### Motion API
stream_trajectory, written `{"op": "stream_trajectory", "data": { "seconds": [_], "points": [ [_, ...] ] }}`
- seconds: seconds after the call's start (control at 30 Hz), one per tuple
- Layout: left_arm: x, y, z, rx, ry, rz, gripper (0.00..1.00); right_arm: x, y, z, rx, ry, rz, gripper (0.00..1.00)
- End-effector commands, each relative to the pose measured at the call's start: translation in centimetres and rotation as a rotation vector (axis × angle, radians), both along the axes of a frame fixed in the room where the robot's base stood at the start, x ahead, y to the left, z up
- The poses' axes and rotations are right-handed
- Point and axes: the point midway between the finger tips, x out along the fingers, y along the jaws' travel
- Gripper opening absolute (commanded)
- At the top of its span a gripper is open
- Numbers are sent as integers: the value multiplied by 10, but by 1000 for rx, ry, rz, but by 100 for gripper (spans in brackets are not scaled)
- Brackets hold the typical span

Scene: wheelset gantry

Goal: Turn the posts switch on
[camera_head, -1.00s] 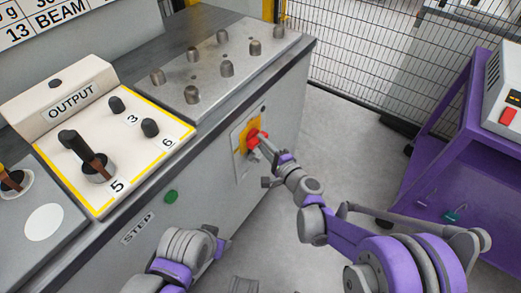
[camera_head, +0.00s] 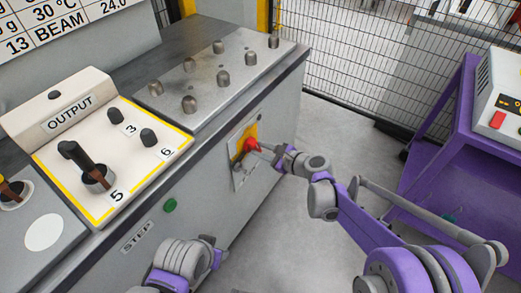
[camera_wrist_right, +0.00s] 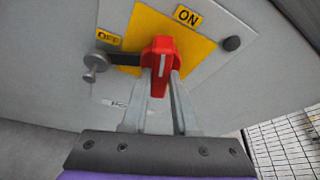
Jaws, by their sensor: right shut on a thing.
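The posts switch is a red knob (camera_head: 249,146) on a yellow plate on the side of the grey cabinet. In the right wrist view the red knob (camera_wrist_right: 159,60) stands about upright, its white line running nearly up and down. An ON label (camera_wrist_right: 187,15) is at its upper right and an OFF label (camera_wrist_right: 108,38) at its left. My right gripper (camera_head: 262,148) is shut on the red knob; its two grey fingers (camera_wrist_right: 161,82) meet the knob's lower part. A label below the knob is partly hidden by the fingers.
A grey pin on a dark bar (camera_wrist_right: 95,67) is left of the knob, and a black button (camera_wrist_right: 232,43) is right of it. The OUTPUT panel (camera_head: 110,150) and a green button (camera_head: 169,205) are further left. A purple stand (camera_head: 440,160) is right, with clear floor between.

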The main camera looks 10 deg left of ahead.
Motion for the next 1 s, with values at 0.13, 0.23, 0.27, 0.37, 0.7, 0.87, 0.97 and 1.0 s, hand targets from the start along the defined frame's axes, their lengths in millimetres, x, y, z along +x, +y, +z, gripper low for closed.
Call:
{"op": "stream_trajectory", "data": {
  "seconds": [0.13, 0.23, 0.27, 0.37, 0.7, 0.87, 0.97, 1.0],
  "points": [
    [0, 0, -1, 0, 0, 0, 50, 2, -1, 0, 42, 116, 0, 0],
    [0, 0, -2, 0, 1, 0, 50, 2, -1, 0, 67, 184, 0, 0],
    [0, 0, -2, 0, 1, 0, 50, 3, -1, 0, 73, 202, -2, 0],
    [0, 0, -3, 0, 1, 0, 50, 3, -1, 0, 93, 255, 0, 0],
    [1, 0, -4, 0, 1, 0, 50, 3, -1, 0, 129, 354, 0, 0],
    [1, 0, -4, 0, 1, 0, 50, 3, -1, 0, 134, 366, 0, 0],
    [1, 0, -4, 0, 1, 0, 50, 3, -1, 0, 135, 368, -1, 0],
    [1, 0, -4, 0, 1, 0, 50, 3, -1, 1, 135, 368, -1, 0]
  ]
}}
